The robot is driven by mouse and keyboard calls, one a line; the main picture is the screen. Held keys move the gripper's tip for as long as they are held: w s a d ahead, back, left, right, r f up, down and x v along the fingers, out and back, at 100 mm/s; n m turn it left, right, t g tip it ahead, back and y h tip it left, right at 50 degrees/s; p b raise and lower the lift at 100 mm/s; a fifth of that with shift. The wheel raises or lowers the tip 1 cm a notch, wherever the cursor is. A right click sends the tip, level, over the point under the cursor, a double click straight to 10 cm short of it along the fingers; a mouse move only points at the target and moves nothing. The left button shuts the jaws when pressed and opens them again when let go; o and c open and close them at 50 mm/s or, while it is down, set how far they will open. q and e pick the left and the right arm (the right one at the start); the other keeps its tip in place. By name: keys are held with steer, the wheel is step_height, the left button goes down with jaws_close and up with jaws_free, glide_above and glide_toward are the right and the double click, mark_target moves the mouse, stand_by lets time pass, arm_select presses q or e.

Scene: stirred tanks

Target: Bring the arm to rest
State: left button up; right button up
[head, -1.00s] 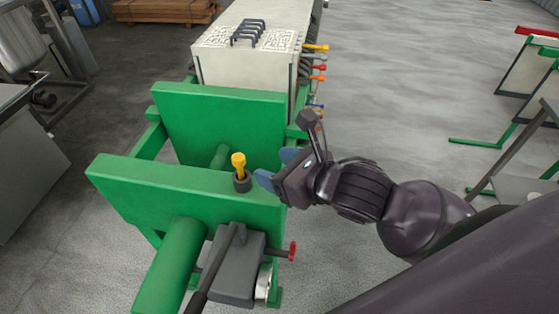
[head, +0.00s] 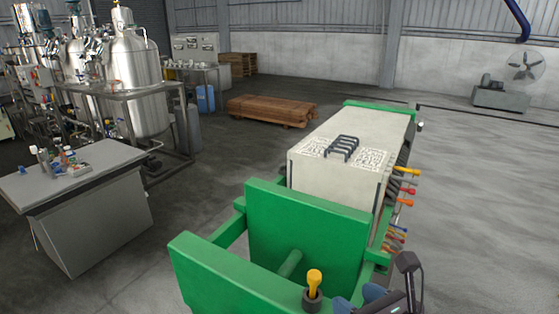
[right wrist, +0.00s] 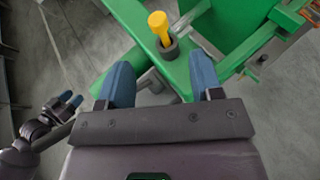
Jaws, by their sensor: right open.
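My right gripper (head: 362,298) is at the bottom edge of the head view, and its arm is mostly out of the picture. In the right wrist view its two blue fingers (right wrist: 161,72) are spread wide with nothing between them. A yellow-topped peg (head: 314,283) stands upright in a dark collar on the green frame, close to the left of the gripper. In the right wrist view the peg (right wrist: 159,28) lies beyond the fingertips, apart from them.
The green frame (head: 305,230) is close to the right gripper. Behind it is a pale plate stack (head: 355,130) with coloured fittings along its right side. A grey table (head: 85,170) with small items stands left. Open floor (head: 480,170) lies to the right.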

steer(key=s+d+f+n+h+b, duration=0.1)
steer(key=s+d+f+n+h, duration=0.1)
steer(key=f+n, duration=0.7)
steer(key=s+d+f+n+h+b, duration=0.1)
steer(key=s+d+f+n+h, duration=0.1)
steer(key=d+f+n, duration=0.4)
steer(key=s+d+f+n+h, duration=0.2)
steer(key=s+d+f+n, duration=0.2)
steer(key=f+n, duration=0.9)
steer(key=shift+s+f+n+g+b, duration=0.3)
steer(key=shift+n+g+b, duration=0.1)
steer(key=shift+n, duration=2.2)
